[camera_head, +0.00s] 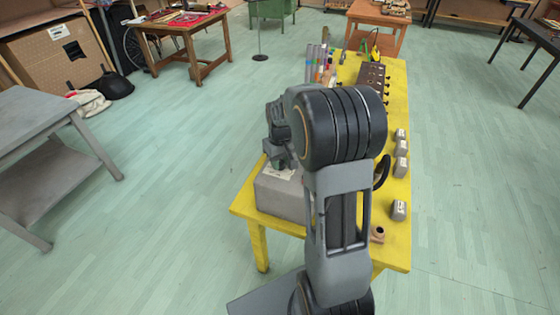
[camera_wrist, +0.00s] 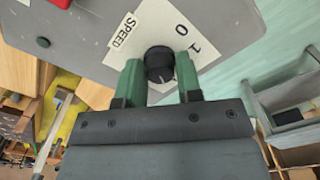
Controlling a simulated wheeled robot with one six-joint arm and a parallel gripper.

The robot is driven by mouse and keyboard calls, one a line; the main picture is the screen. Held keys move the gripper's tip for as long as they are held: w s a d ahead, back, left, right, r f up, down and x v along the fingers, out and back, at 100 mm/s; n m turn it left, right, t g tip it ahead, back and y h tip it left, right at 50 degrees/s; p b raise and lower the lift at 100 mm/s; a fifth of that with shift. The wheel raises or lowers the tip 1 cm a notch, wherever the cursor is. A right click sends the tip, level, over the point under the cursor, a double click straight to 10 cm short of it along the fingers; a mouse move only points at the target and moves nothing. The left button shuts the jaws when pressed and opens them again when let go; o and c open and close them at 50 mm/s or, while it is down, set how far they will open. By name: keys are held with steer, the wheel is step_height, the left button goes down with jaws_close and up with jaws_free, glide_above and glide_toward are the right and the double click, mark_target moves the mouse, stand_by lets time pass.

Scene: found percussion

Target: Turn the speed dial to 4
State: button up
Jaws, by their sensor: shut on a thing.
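The speed dial is a black round knob (camera_wrist: 159,62) on a white plate (camera_wrist: 150,28) printed SPEED, with 0 and 1 readable in the wrist view. The other numbers are hidden or out of view, and I cannot tell where the dial points. The plate is on a grey box (camera_head: 280,203) at the near left end of the yellow table. My gripper (camera_wrist: 159,75) has its two green fingers on either side of the knob, shut on it. In the head view, my gripper (camera_head: 280,158) is over the box, and my arm hides the dial.
Floor left of the table is clear.

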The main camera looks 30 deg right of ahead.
steer(key=m, duration=0.6)
stand_by(0.6)
steer(key=o, duration=0.9)
steer(key=shift+o, duration=0.2)
step_height(320, 180, up, 14)
steer(key=shift+b, duration=0.3)
steer(key=shift+f, duration=0.1)
